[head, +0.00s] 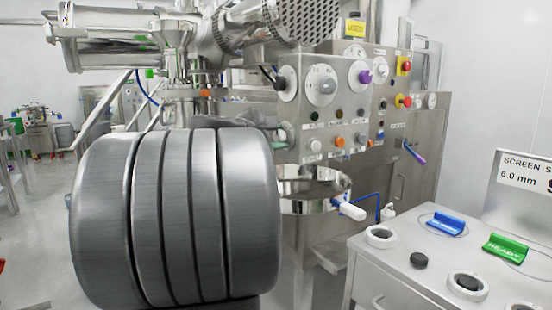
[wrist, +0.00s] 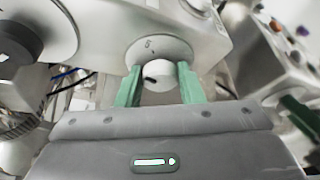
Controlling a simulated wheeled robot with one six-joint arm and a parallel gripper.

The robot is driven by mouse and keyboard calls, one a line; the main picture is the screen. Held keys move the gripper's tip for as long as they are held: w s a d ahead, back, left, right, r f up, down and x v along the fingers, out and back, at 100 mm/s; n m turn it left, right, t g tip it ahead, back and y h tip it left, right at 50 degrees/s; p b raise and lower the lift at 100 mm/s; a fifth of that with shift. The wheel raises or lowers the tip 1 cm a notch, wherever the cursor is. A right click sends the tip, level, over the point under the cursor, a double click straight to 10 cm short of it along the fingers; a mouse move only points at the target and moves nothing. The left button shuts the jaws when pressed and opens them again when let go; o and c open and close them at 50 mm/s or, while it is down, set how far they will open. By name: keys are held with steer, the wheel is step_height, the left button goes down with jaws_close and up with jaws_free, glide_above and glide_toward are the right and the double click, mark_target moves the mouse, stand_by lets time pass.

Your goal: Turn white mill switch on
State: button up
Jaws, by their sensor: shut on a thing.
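The white mill switch (wrist: 157,77) is a round white knob with a dark mark, set on a pale round dial plate (wrist: 160,48) in the wrist view. My gripper (wrist: 161,84) has its two green fingers on either side of the knob and is shut on it. In the head view my gripper (head: 278,134) is at the lower left of the steel control panel (head: 320,105), largely behind my grey arm. The gripped switch is mostly hidden there, and its pointing direction is hard to tell.
The panel also carries a large white dial (head: 325,85), a purple knob (head: 365,76), a black knob (head: 281,83) and several small buttons. A white-handled clamp (head: 348,210) juts out below. A bench (head: 400,270) with blue and green labelled pieces stands at right.

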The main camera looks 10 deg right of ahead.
steer(key=m+b, duration=0.1)
steer(key=b, duration=0.3)
steer(key=f+m+t+b, duration=0.1)
steer(key=m+b, duration=0.1)
steer(key=b, duration=0.2)
steer(key=shift+m+h, duration=0.3)
steer(key=shift+h, duration=0.1)
steer(key=shift+r+m+t+b, duration=0.1)
steer(key=shift+m+t+b, duration=0.35)
steer(key=shift+b, duration=0.8)
steer(key=shift+r+m+b, duration=0.15)
steer(key=shift+m+b, duration=0.1)
steer(key=shift+b, duration=0.1)
steer(key=o, duration=1)
steer(key=shift+s, duration=0.1)
steer(key=p+v, duration=0.2)
steer(key=v, duration=1.1)
steer(key=shift+s+a+p, duration=0.15)
steer(key=shift+a+p, duration=0.15)
steer(key=shift+d, duration=0.1)
